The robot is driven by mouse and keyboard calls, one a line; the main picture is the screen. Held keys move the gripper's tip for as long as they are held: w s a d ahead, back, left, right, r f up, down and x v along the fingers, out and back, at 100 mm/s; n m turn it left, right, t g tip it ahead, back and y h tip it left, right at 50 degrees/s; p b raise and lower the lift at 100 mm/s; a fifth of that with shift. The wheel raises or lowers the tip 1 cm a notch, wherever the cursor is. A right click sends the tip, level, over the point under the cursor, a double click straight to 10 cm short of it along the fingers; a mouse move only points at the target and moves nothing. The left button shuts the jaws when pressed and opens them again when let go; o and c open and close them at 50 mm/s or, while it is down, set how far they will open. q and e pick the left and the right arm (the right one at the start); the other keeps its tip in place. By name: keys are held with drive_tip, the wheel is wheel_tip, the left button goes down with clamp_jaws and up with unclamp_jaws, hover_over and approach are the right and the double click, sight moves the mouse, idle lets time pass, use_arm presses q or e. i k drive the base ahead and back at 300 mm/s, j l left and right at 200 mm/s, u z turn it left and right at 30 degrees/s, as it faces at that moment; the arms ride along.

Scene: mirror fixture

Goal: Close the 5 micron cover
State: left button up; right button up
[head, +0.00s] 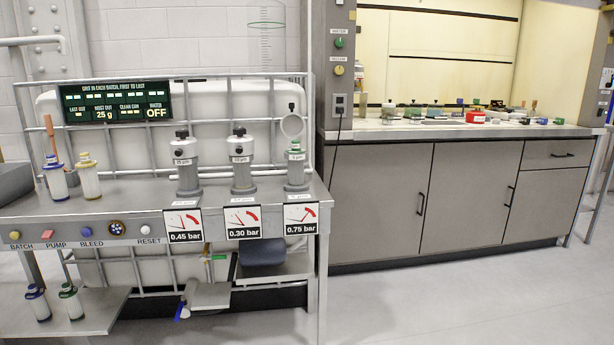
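Three grey filter housings stand in a row on the steel bench. The right housing (296,174) has a small label that seems to read 5 µm, and a green-topped cartridge (295,149) shows in its open top. Its round cover (292,125) stands tipped up above and behind it, with a dark knob at the top. The middle housing (242,165) and the left housing (186,165) have their covers down, with dark knobs on top. Neither of my grippers shows in the head view.
Pressure signs hang on the bench front (110,212); the right one (300,217) reads 0.75 bar. Two spare cartridges (88,176) and a wooden-handled tool stand at the left. A lit display (115,102) hangs behind. A cabinet (375,200) stands right; floor before it is clear.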

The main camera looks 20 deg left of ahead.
sight(293, 125)
drive_tip(key=i+j+u, duration=0.3)
drive_tip(key=i+j, duration=0.15)
drive_tip(key=i+j+u, duration=0.35)
drive_tip(key=i+j, duration=0.15)
drive_tip(key=i+l+u, duration=0.1)
drive_tip(key=l, duration=0.25)
drive_tip(key=i+l+u, duration=0.1)
drive_tip(key=i+l, duration=0.25)
drive_tip(key=i+l+u, duration=0.1)
drive_tip(key=l, duration=0.35)
drive_tip(key=i, duration=0.1)
